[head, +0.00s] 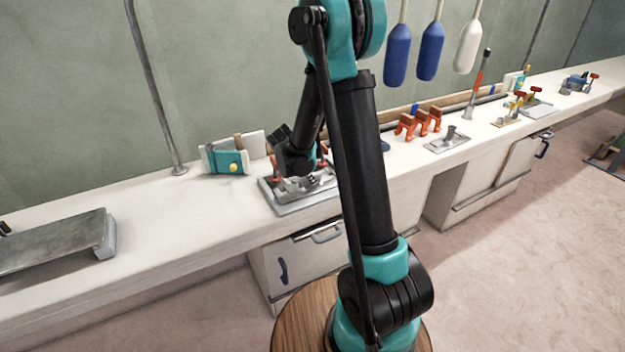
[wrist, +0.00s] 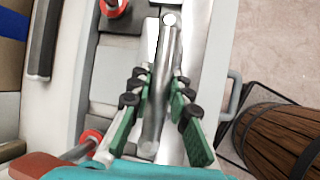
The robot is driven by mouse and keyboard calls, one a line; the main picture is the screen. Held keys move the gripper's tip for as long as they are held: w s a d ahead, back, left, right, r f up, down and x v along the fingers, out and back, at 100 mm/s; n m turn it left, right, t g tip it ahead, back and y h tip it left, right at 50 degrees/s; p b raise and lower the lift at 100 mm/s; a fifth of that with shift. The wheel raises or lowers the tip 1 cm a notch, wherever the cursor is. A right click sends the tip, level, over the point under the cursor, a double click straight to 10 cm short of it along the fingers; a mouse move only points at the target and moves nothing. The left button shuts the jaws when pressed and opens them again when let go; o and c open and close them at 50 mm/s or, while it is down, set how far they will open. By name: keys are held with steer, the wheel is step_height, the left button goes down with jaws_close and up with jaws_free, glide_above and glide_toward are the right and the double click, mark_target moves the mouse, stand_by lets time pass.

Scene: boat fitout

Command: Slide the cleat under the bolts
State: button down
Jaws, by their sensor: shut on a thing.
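The cleat (wrist: 155,118) is a long grey metal bar, lying lengthwise between my fingers in the wrist view. My gripper (wrist: 162,80) is shut on it, with a green finger on each side. In the head view my gripper (head: 292,168) is low over a grey metal base plate (head: 288,208) on the bench, partly hidden by my arm. Two red-topped bolts stand left of the cleat in the wrist view, an upper one (wrist: 113,6) and a lower one (wrist: 90,137). The cleat's underside and its contact with the plate are hidden.
A teal block with a yellow knob (head: 232,164) and a metal pole (head: 155,90) stand to the left on the bench. Orange clamps (head: 419,123) and a small cleat on a plate (head: 449,138) are to the right. Bare bench (head: 165,210) lies at left.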

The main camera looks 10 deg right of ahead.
steer(key=shift+w+a, duration=0.4)
steer(key=shift+w, duration=0.8)
steer(key=shift+w+a, duration=0.35)
steer(key=shift+w, duration=0.8)
steer(key=shift+w+a, duration=0.4)
steer(key=shift+w, duration=0.8)
steer(key=shift+w, duration=0.1)
steer(key=c, duration=1.3)
jaws_free()
steer(key=shift+c, duration=0.2)
steer(key=shift+a, duration=0.1)
steer(key=v, duration=1.1)
steer(key=s+d+m+y, duration=0.1)
steer(key=s+d+m, duration=0.35)
steer(key=s, duration=0.35)
steer(key=s+d+m+y, duration=0.1)
steer(key=s+d+m, duration=0.35)
steer(key=s, duration=0.25)
steer(key=s+d+f+m+y, duration=0.1)
steer(key=s+f+m, duration=0.3)
steer(key=s+m, duration=0.7)
steer(key=s+y, duration=0.1)
steer(key=s, duration=0.4)
steer(key=shift+s+f+m+y, duration=0.2)
steer(key=shift+s+m+y, duration=0.1)
steer(key=shift+y, duration=0.1)
